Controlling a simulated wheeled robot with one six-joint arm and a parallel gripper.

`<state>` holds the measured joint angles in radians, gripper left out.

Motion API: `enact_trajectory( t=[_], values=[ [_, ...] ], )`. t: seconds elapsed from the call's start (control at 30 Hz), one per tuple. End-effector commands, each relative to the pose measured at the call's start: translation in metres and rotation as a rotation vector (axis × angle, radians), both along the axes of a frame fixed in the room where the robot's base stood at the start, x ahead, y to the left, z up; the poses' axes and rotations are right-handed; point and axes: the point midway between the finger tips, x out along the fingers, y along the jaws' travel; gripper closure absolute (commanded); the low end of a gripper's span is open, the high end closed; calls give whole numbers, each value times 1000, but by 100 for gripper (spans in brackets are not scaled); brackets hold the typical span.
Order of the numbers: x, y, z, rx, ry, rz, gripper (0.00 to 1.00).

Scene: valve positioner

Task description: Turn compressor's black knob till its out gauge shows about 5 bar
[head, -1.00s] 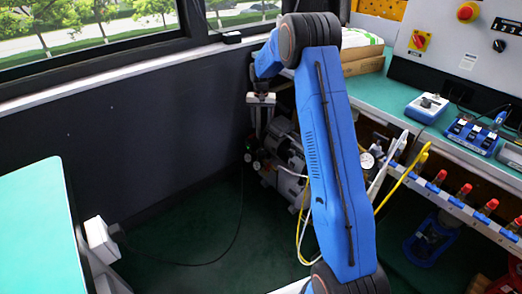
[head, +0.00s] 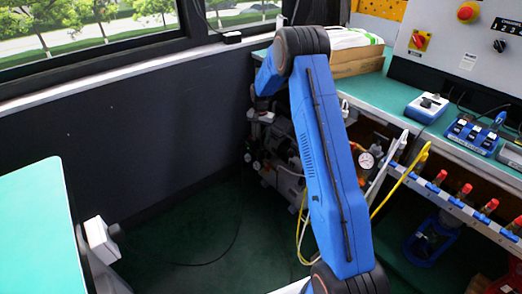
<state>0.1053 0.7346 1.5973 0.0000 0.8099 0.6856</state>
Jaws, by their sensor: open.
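The compressor (head: 284,148) is a grey machine on the floor by the dark wall, partly hidden behind my blue arm. Small round gauges (head: 256,165) show at its left front, too small to read. The black knob cannot be made out clearly; it lies among the dark fittings near my gripper. My gripper (head: 256,138) points down just above those fittings at the compressor's left end. It is open, with nothing seen between its fingers. Whether the fingers stand around the knob cannot be told.
A round white gauge (head: 367,160) hangs under the green bench (head: 388,98) at right, near a yellow hose (head: 403,180) and a row of red-capped valves (head: 464,190). A green table (head: 40,230) stands at left. The floor between is clear except for a cable.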

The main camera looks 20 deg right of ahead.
Motion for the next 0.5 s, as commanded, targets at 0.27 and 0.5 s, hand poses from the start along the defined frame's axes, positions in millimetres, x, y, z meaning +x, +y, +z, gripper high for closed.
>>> enact_trajectory(
  t=[0.27, 0.5],
  values=[
    [0, 0, -49, 0, 1, 0, 52],
    [0, 0, -75, 0, 1, 0, 52]
  ],
)
